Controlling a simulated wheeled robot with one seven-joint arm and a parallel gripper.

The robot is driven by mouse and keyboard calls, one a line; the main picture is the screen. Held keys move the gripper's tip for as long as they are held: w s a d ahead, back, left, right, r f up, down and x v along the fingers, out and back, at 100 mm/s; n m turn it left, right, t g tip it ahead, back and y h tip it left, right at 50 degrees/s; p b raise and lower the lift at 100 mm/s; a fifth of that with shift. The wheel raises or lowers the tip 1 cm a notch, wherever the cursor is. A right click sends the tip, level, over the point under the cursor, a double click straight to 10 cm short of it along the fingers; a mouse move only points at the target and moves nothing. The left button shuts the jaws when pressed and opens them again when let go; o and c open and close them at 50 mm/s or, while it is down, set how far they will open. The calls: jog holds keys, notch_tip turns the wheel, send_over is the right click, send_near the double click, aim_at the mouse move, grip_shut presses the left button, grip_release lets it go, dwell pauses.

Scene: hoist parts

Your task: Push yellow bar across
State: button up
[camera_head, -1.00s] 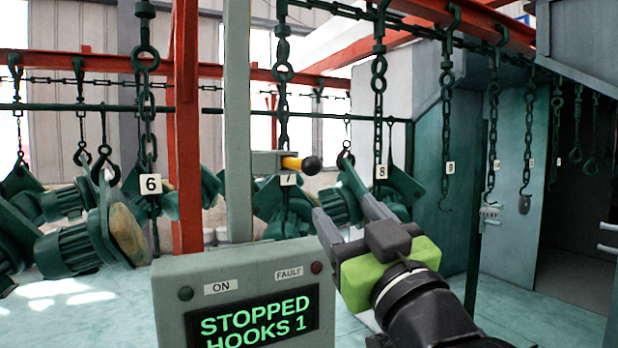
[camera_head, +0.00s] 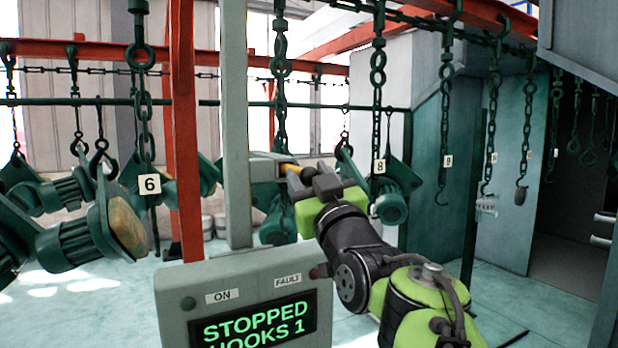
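The yellow bar (camera_head: 287,166) sticks out to the right from a grey bracket (camera_head: 264,167) on the upright grey post. Only a short stretch of yellow shows. Its black ball end is hidden or merges with my gripper. My gripper (camera_head: 299,174), with a green body and grey fingers, is at the bar's right end, reaching in from the lower right. Its fingers are small and partly hidden, so I cannot tell whether they touch the bar or how far apart they are.
A control box (camera_head: 240,300) below the post reads "STOPPED" and "HOOKS 1". A red column (camera_head: 183,130) stands left of the post. Chains with hooks and green hoist parts (camera_head: 75,240) hang around. The pale floor (camera_head: 510,300) at right is mostly clear.

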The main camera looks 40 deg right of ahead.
grip_shut()
jog(key=shift+w+d, duration=0.3)
jog(key=shift+w, duration=0.65)
jog(key=shift+w+d, duration=0.25)
jog(key=shift+w, duration=0.7)
jog(key=shift+s, duration=0.15)
grip_release()
jog(key=o, duration=0.3)
jog(key=shift+w, duration=0.3)
jog(key=b+v, duration=0.5)
jog(key=v, duration=1.1)
jog(key=shift+b, duration=0.4)
